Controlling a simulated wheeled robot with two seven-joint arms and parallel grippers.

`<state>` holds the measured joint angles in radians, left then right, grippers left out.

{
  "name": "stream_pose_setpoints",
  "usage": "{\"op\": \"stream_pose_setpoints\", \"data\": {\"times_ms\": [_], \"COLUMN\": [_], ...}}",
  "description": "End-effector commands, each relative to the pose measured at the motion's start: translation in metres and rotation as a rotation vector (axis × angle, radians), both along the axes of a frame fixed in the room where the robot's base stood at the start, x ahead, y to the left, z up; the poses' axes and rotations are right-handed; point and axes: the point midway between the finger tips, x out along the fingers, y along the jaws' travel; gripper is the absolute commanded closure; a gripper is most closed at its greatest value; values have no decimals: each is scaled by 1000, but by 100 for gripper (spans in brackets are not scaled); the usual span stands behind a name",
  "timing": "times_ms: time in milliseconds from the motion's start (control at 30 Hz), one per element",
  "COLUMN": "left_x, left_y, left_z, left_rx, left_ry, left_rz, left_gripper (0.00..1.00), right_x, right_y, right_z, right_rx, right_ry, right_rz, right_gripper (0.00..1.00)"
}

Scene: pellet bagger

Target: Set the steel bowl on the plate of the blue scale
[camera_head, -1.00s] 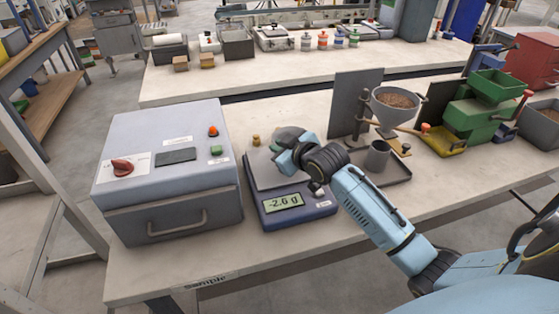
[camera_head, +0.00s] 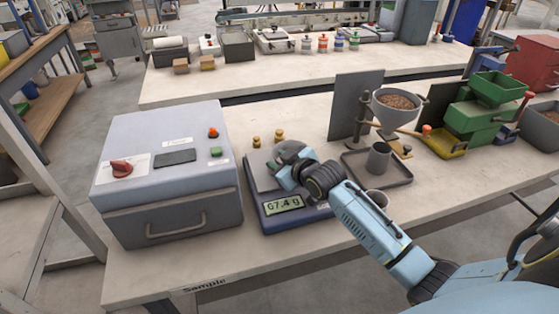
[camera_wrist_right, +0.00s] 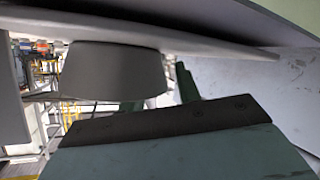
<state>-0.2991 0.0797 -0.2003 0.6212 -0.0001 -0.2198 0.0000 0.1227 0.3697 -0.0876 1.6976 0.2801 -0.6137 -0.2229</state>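The blue scale (camera_head: 268,222) stands right of the grey box machine, its display reading 67.4 g. Its grey plate (camera_head: 262,172) is partly covered by my right gripper (camera_head: 288,162), which is low over it. A rounded grey-green shape shows at the fingers; I cannot clearly separate the steel bowl from the gripper there. In the right wrist view a green finger with a dark pad (camera_wrist_right: 170,120) lies close to a grey tapered body and a long grey edge; I cannot tell how far the fingers are apart. My left gripper is not in view.
The grey box machine (camera_head: 168,180) is close on the left. Two brass weights (camera_head: 268,138) stand behind the scale. A tray (camera_head: 392,172) with a grey cup (camera_head: 378,158) stands to the right under a funnel (camera_head: 397,108). A small cup (camera_head: 376,196) is beside my right arm.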

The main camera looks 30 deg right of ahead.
Motion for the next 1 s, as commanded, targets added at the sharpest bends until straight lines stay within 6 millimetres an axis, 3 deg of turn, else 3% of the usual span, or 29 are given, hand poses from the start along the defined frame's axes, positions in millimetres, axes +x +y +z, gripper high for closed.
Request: {"op": "stream_pose_setpoints", "data": {"times_ms": [233,333,800,1000], "left_x": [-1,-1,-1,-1], "left_y": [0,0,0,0], "left_z": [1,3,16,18], "left_rx": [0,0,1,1], "left_ry": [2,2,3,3], "left_rz": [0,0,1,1], "left_gripper": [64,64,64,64], "right_x": [0,-9,-90,-107], "right_y": [0,-1,-6,-7], "right_z": [4,6,41,49], "right_rx": [0,-1,-2,0], "right_ry": [-1,1,2,0], "right_rz": [0,0,1,0], "right_gripper": [67,67,67,67]}}
